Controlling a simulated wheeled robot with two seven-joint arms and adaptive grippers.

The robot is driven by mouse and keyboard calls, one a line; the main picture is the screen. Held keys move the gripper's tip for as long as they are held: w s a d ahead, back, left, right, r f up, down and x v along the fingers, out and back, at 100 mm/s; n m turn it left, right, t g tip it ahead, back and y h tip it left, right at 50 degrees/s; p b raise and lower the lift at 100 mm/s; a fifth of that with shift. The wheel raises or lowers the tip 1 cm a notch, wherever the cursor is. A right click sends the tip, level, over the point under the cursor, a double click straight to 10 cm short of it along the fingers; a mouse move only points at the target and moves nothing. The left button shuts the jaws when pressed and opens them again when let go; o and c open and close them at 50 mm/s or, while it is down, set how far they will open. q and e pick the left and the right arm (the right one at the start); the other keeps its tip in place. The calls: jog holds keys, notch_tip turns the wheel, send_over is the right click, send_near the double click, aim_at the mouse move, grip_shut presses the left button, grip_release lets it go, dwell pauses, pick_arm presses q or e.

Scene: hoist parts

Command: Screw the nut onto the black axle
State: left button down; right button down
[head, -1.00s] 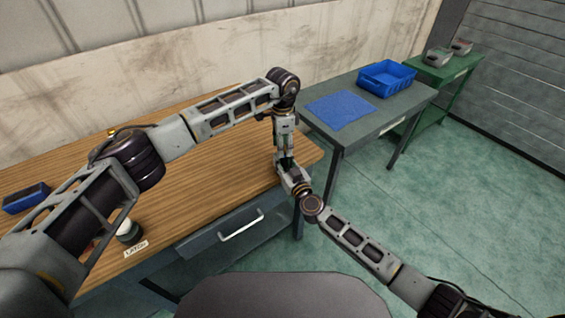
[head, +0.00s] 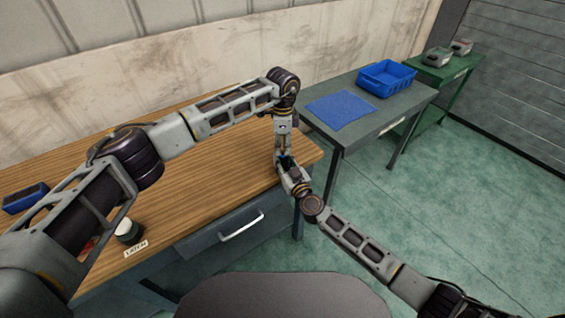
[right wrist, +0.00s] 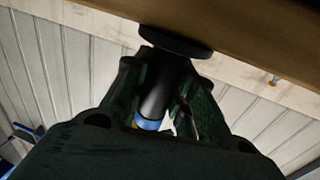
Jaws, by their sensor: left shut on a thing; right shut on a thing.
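My right gripper (right wrist: 160,100) is shut around the shaft of the black axle (right wrist: 158,90), which ends in a wide dark disc at the top of the right wrist view. A blue ring shows at the other end of the shaft, low between the fingers; I cannot tell whether it is the nut. In the head view my left gripper (head: 284,153) points down and meets my right gripper (head: 290,168) from above, over the table's right end. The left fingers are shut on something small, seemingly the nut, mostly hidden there. The thread is not visible.
The wooden table (head: 200,185) has a drawer with a pale handle (head: 241,226). A round jar (head: 127,231) and a blue bin (head: 25,198) are at its left. A grey side table holds a blue mat (head: 341,109) and a blue crate (head: 387,75). The table's middle is clear.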

pick_arm(q)
jog(key=m, duration=5)
jog(key=shift+m, duration=0.4)
jog(key=c, duration=1.2)
grip_release()
jog(key=shift+f, duration=0.1)
